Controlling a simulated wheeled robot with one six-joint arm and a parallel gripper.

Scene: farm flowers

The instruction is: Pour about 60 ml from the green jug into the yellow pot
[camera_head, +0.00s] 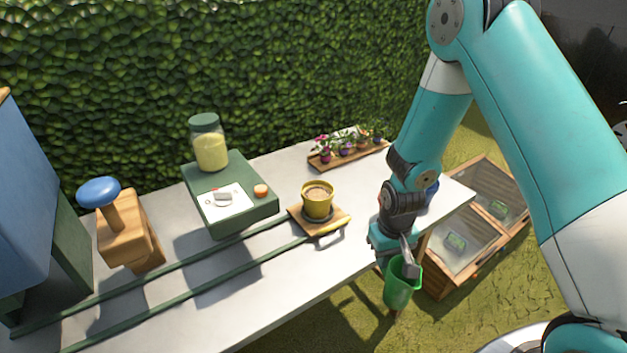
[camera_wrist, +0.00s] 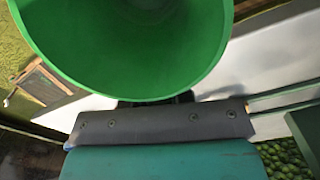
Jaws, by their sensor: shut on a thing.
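The green jug (camera_head: 398,287) is held by my gripper (camera_head: 407,262) just off the front edge of the table, at the right. My gripper is shut on the jug near its upper part. In the wrist view the round green mouth of the jug (camera_wrist: 130,45) fills the upper part of the picture; no liquid level can be made out. The jug looks roughly upright. The yellow pot (camera_head: 317,200) holds brown soil and stands on a small wooden board (camera_head: 337,221) on the table, to the left of the jug and apart from it.
The table (camera_head: 275,302) carries a green box (camera_head: 240,217) with a jar of yellow contents (camera_head: 209,148), a wooden block with a blue knob (camera_head: 99,192), and a tray of small flowers (camera_head: 352,150). Dark green rails run along the table. Glazed wooden frames (camera_head: 464,238) lie on the grass at right.

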